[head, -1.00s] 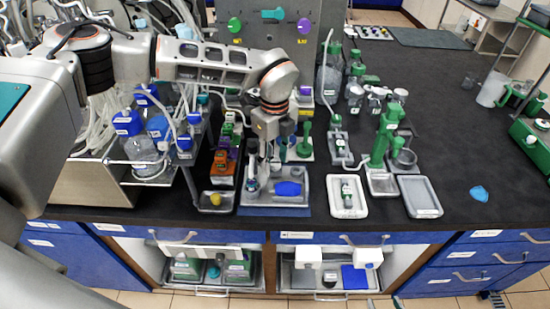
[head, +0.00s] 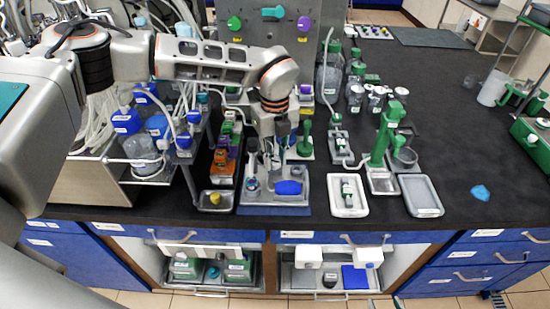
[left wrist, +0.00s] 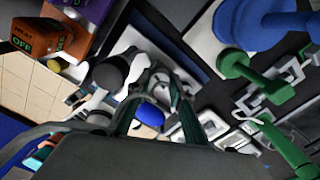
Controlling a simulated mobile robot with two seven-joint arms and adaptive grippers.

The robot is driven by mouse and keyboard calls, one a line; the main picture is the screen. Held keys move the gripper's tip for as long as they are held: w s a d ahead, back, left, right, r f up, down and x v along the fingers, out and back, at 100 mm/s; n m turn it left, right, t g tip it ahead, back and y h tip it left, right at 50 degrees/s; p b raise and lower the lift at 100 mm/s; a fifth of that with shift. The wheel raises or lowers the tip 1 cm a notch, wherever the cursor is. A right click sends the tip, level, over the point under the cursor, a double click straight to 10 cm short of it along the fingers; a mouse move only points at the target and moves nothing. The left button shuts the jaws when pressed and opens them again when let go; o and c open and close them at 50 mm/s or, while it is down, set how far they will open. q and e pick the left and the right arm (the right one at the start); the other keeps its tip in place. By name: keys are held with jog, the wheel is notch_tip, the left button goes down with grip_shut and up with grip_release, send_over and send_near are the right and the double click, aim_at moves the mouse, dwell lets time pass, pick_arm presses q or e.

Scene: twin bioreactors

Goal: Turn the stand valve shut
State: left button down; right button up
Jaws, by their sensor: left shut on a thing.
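My left gripper (head: 270,160) points down over a grey tray (head: 300,208) on the bench. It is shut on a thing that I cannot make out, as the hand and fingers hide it. In the left wrist view the dark fingers (left wrist: 155,112) reach forward beside a white part and a dark round knob (left wrist: 108,73). A blue object (head: 288,188) lies in the tray at the right. A small bottle-like piece (head: 252,186) stands at its left. I cannot pick out the stand valve with certainty. My right gripper is not in view.
A green upright piece (head: 305,138) stands close right of my left gripper. An orange block (head: 223,165) is on its left. A white tray (head: 347,195) and a green stand (head: 385,140) are further right. The bench is clear beyond the blue patch (head: 479,193).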

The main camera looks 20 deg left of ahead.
pick_arm(q)
jog(key=m, duration=0.3)
jog(key=shift+m, duration=0.4)
jog(key=m, duration=0.3)
jog(key=shift+m, duration=0.3)
jog(key=m, duration=0.3)
jog(key=shift+m, duration=0.3)
jog(key=shift+m+p, duration=0.45)
jog(key=shift+m, duration=1.45)
jog(key=c, duration=1.8)
grip_release()
jog(key=shift+r, duration=0.1)
